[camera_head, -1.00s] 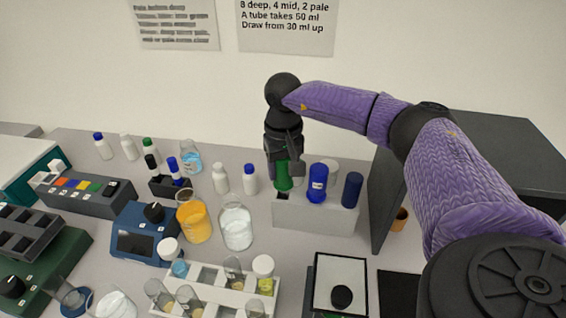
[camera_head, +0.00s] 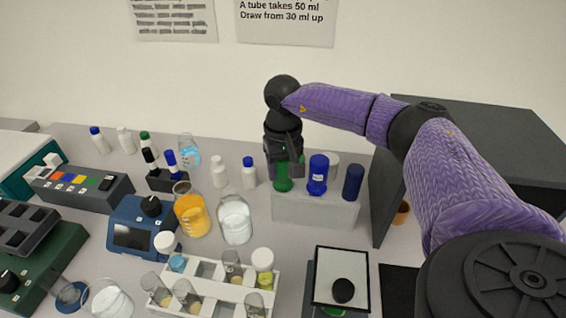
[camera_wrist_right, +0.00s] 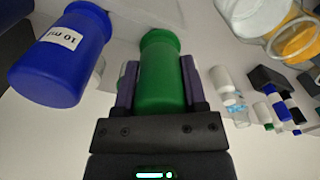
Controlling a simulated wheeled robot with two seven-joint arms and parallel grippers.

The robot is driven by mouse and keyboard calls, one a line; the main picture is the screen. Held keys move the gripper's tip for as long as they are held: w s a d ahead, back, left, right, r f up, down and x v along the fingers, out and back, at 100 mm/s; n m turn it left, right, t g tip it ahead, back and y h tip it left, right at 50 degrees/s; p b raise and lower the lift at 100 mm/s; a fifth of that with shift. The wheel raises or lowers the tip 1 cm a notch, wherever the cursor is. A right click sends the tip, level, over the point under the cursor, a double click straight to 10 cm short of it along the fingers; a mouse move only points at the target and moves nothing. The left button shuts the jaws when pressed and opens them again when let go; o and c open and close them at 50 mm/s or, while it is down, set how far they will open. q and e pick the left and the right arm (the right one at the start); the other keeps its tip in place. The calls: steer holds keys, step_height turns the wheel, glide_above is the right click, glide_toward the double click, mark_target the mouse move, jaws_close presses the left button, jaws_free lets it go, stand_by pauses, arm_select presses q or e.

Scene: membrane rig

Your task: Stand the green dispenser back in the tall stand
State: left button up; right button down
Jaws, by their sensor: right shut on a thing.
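The green dispenser (camera_head: 282,184) is upright at the left end of the tall grey stand (camera_head: 315,211). My right gripper (camera_head: 284,165) comes down from above and is shut on it; in the right wrist view the green dispenser (camera_wrist_right: 162,75) sits between the two fingers. Its lower end is at the stand's top, and I cannot tell how deep it is seated. A blue dispenser (camera_head: 318,176) labelled 10 ml and a dark blue one (camera_head: 353,183) stand to its right in the stand. My left gripper is not in view.
Small bottles with white (camera_head: 219,172) and blue caps stand left of the stand. An orange beaker (camera_head: 190,212) and a clear one (camera_head: 234,222) are in front left. A dark grey cabinet (camera_head: 390,195) is close on the right. A tube rack (camera_head: 210,285) lies nearer.

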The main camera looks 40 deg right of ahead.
steer(key=shift+f, duration=0.15)
steer(key=shift+c, duration=0.3)
jaws_free()
step_height(320, 180, up, 10)
steer(key=shift+p, duration=0.6)
